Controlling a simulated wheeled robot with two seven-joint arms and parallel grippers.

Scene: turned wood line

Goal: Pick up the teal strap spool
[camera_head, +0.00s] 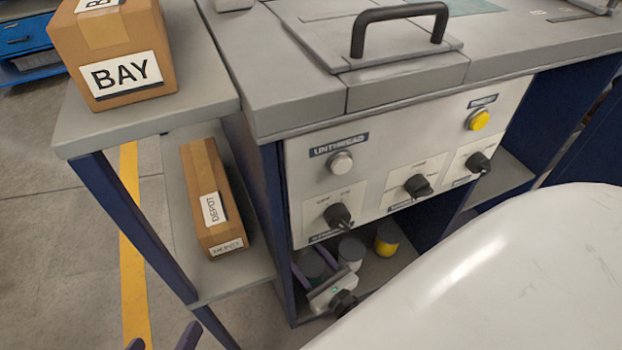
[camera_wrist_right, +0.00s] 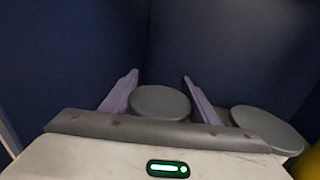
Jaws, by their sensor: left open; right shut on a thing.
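My right gripper (camera_head: 314,266) is inside the low shelf under the control panel. Its purple fingers are shut on a grey-topped spool (camera_wrist_right: 160,102), one finger on each side. In the head view this spool is dark and partly hidden by the gripper; I cannot clearly tell that it is teal. It appears to stand on the shelf, at the left of a row. My left gripper (camera_head: 162,340) shows only its fingertips at the bottom edge of the head view, spread apart and empty.
A pale, grey-topped spool (camera_head: 351,250) and a yellow one (camera_head: 387,240) stand right of the held spool. The panel (camera_head: 380,165) with knobs overhangs the shelf (camera_head: 375,270). A BAY box (camera_head: 115,50) stands on the left table; a DEPOT box (camera_head: 205,190) lies below it.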

